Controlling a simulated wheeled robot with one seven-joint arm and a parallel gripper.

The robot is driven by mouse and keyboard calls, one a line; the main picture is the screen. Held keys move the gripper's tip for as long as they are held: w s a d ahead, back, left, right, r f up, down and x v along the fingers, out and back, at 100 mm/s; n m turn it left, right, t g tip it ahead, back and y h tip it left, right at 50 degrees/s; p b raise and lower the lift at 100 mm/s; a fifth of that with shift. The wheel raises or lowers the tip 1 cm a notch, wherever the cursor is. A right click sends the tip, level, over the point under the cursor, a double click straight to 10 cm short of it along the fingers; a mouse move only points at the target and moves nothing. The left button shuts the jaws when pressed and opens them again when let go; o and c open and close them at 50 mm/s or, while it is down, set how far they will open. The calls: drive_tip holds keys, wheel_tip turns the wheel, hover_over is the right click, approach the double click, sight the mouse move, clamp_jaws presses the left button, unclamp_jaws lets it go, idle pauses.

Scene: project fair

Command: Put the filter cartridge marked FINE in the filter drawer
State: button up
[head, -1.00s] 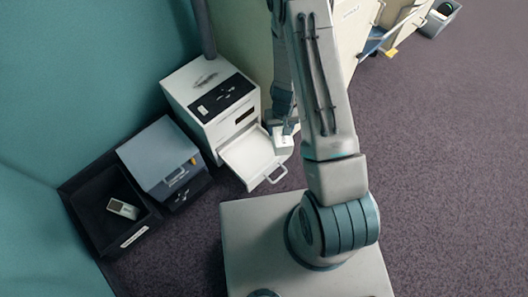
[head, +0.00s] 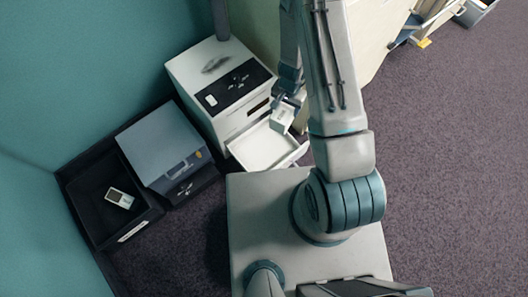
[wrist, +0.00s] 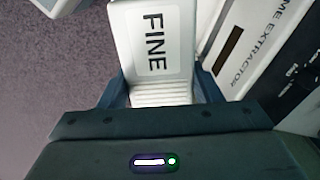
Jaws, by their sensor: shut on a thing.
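The white filter cartridge marked FINE (wrist: 155,40) is between the fingers of my gripper (wrist: 162,95) in the wrist view, with its label facing the camera. In the head view the cartridge (head: 283,119) hangs tilted below my gripper (head: 286,106), at the back right of the filter drawer. The filter drawer (head: 258,150) is a white tray pulled out of the white extractor (head: 205,70). Its visible floor is bare. The cartridge overlaps the drawer's right side in the picture; I cannot tell whether they touch.
The extractor's lettered front (wrist: 245,45) is close on the right in the wrist view. A blue-grey box (head: 165,145) stands left of the extractor. A black bin (head: 100,205) farther left holds another small pale block (head: 119,198).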

drive_tip(key=a+f+m+b, duration=0.3)
drive_tip(key=f+m+b, duration=0.8)
drive_tip(key=f, duration=0.2)
drive_tip(key=m+b, duration=1)
drive_tip(key=m, duration=0.1)
approach(268, 154)
wheel_tip(268, 154, down, 3)
drive_tip(key=b, duration=0.7)
drive_tip(key=shift+r, duration=0.15)
drive_tip(key=o, duration=0.7)
drive_tip(key=shift+f, duration=0.2)
drive_tip(key=o, duration=0.4)
